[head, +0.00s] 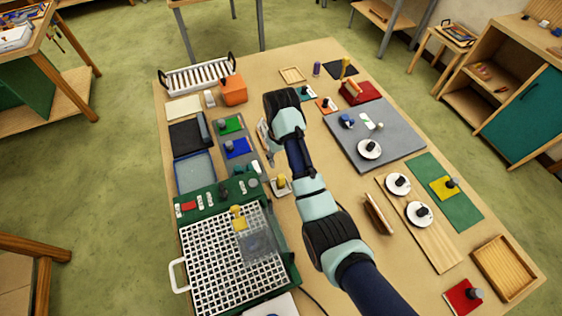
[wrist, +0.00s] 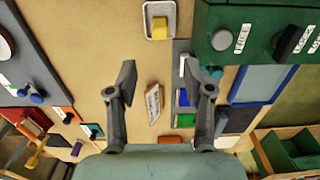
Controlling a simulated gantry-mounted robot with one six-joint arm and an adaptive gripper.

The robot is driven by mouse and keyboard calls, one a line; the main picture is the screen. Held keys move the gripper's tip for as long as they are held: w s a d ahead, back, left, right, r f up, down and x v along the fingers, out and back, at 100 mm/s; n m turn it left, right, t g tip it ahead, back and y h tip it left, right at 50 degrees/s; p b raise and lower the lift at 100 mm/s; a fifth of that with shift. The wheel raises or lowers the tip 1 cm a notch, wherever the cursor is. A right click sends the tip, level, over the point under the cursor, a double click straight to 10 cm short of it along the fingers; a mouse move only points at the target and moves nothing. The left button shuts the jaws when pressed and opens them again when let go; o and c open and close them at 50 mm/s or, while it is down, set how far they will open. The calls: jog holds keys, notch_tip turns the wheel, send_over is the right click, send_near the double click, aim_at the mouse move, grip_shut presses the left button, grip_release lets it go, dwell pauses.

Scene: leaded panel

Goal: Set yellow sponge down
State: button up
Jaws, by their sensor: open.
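The yellow sponge (wrist: 159,27) appears to be the small yellow block in a white square dish (wrist: 147,33), at the top of the wrist view. In the head view the dish (head: 274,190) stands on the table just right of the green machine, with the yellow block (head: 281,182) in it. My gripper (head: 267,145) is above the table, farther back than the dish. In the wrist view my gripper (wrist: 160,76) has its two fingers wide apart with nothing held between them. The dish lies beyond the fingertips, apart from them.
A small labelled wooden piece (wrist: 153,103) shows between the fingers. A green machine with a white grid (head: 215,270) is at front left. A grey board (head: 395,140) with a white plate is right of my arm. An orange box (head: 233,90) stands at the back.

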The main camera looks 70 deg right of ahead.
dwell(0.4)
jog(key=w+a+r+n+t+h, duration=0.1)
jog(key=w+a+r+n+t, duration=0.2)
jog(key=a, duration=0.6)
jog(key=w+a+r+n+t, duration=0.1)
jog(key=w+a+r+t, duration=0.1)
jog(key=w+a, duration=0.55)
jog(key=w+a+r+n+t+h, duration=0.1)
jog(key=w+a+r+n+t, duration=0.15)
jog(key=a, duration=0.85)
jog(key=s+a+r+n+t+y, duration=0.1)
jog(key=s+a+r+t, duration=0.1)
jog(key=a+r, duration=0.2)
jog(key=s+a+r+n+t+y, duration=0.1)
jog(key=s+a+r+t, duration=0.2)
jog(key=a, duration=0.7)
jog(key=shift+s+r+n, duration=0.15)
jog(key=shift+r+n, duration=0.2)
jog(key=shift+r, duration=0.6)
notch_tip(320, 180, up, 14)
jog(key=p, duration=1.3)
jog(key=shift+f+p, duration=0.2)
jog(key=shift+p, duration=0.1)
jog(key=shift+d, duration=0.1)
